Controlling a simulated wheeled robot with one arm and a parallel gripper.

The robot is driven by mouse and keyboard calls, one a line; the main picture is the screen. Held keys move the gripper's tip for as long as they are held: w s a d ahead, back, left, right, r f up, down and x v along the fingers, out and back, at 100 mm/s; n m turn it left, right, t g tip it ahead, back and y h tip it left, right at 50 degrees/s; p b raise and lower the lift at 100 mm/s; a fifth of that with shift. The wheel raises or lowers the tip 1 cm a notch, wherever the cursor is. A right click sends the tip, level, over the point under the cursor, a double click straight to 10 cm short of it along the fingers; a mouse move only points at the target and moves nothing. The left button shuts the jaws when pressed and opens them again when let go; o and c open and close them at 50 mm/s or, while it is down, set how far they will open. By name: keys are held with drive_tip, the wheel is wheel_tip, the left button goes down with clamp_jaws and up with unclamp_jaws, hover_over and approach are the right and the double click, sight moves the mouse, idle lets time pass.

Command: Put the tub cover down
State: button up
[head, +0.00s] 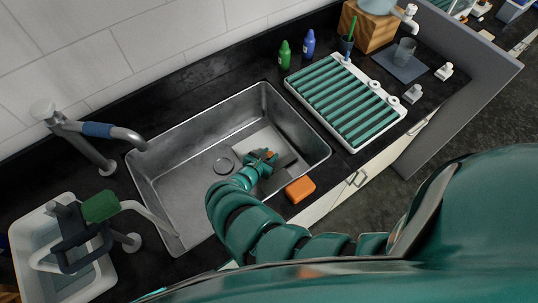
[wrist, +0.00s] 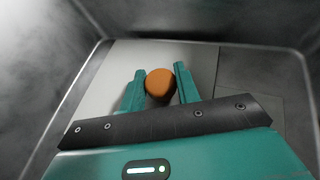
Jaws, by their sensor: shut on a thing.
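The tub cover (head: 248,142) shows as a pale flat plate low in the sink, partly hidden by my gripper. In the wrist view the pale plate (wrist: 88,95) lies behind an orange round knob (wrist: 160,84). My gripper (head: 267,156) is inside the sink, and in the wrist view its teal fingers (wrist: 158,88) stand on both sides of the knob, shut on it. I cannot tell whether the plate touches the sink floor.
The steel sink (head: 180,185) has walls around my gripper, with a drain (head: 224,165) to the left. An orange sponge (head: 300,189) lies on the front rim side. A green-slatted rack (head: 345,100) is to the right, and a white tub (head: 25,228) stands left.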

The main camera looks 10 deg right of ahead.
drive_tip(key=shift+f, duration=0.2)
drive_tip(key=o, duration=1.1)
drive_tip(key=shift+r, duration=0.1)
drive_tip(key=shift+a+r, duration=0.1)
drive_tip(key=shift+r, duration=0.1)
drive_tip(key=shift+s+a+r, duration=0.15)
drive_tip(key=shift+s+a, duration=0.1)
drive_tip(key=shift+a, duration=0.05)
drive_tip(key=shift+v, duration=3.25)
drive_tip(key=shift+s+d, duration=0.1)
